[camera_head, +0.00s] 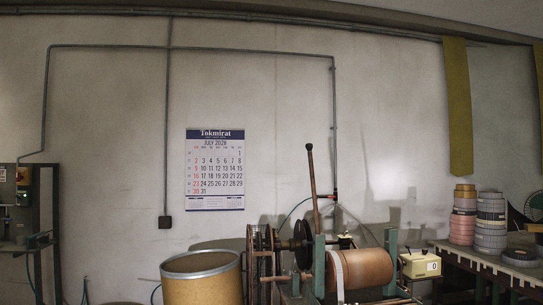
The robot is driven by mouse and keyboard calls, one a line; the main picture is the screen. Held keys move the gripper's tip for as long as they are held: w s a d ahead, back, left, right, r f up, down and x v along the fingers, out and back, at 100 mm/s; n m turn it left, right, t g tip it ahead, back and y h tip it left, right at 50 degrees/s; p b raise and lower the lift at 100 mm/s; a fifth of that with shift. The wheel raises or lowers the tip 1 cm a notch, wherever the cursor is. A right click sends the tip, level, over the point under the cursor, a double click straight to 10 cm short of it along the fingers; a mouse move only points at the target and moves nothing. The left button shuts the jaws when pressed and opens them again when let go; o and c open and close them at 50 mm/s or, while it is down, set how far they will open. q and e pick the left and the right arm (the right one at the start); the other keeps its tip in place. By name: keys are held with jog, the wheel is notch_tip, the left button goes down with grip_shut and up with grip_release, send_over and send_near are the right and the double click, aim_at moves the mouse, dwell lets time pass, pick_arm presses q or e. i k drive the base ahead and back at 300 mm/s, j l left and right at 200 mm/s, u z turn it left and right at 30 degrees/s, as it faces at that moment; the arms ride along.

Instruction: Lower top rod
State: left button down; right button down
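A thin brown rod (313,185) with a dark knob at its top stands nearly upright on the winding machine, leaning slightly. I cannot tell for sure that it is the top rod. The machine carries a large brown roll (362,269) lying between green uprights (319,266), with a pale band around its left end. Dark wheels (303,243) sit left of the roll. The machine's lower part is cut off by the bottom edge. Neither of my grippers is in view.
A tan drum (203,280) stands left of the machine. A beige counter box (420,264) is to its right. Stacked tape rolls (491,222) stand on a bench (478,260) at the right. A calendar (215,168) hangs on the wall. A green frame (47,220) is far left.

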aim_at(309, 147)
jog(key=i+u, duration=0.3)
jog(key=i, duration=0.15)
jog(key=i+l+u, duration=0.1)
jog(key=i+u, duration=0.2)
jog(key=i, duration=0.15)
jog(key=i+l+u, duration=0.25)
jog(key=i, duration=0.2)
